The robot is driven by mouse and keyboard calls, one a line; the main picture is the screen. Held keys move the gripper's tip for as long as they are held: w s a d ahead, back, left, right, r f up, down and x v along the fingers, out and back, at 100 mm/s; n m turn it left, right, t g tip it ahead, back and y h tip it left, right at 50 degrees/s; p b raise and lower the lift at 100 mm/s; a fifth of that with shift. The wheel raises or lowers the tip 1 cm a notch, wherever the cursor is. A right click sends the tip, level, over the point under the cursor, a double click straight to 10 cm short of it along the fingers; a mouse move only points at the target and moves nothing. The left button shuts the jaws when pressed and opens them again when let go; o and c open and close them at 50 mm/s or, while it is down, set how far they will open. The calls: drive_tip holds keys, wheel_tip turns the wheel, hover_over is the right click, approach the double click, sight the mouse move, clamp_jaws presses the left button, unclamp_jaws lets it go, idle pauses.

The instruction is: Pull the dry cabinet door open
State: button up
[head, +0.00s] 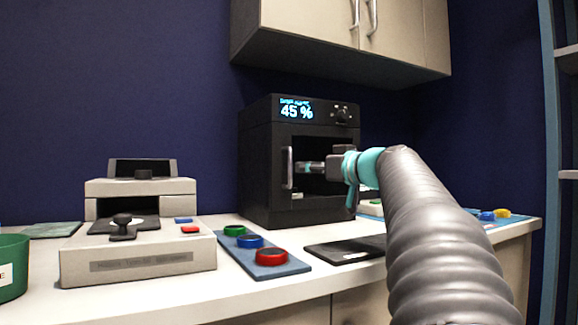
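The dry cabinet (257,165) is a black box on the counter in the head view, with a lit display reading 45 % at its top. Its front has a dark window-like area and an upright silver handle (288,168) on the left side. The door looks shut, but my arm covers part of the front. My gripper (303,167) is in front of the cabinet, pointing left, with its tips just right of the handle. I cannot tell whether it touches the handle. The fingers are small and dark, so their opening is unclear.
A beige device (138,262) stands at the left beside a green container (12,268). A blue tray (290,269) with green, blue and red round pieces and a black flat pad (335,250) lie before the cabinet. Wall cupboards (310,22) hang above. A shelf frame stands at right.

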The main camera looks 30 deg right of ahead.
sight(291, 182)
drive_tip(key=p+x, duration=0.1)
drive_tip(key=x, duration=0.7)
drive_tip(key=shift+s, duration=0.1)
clamp_jaws()
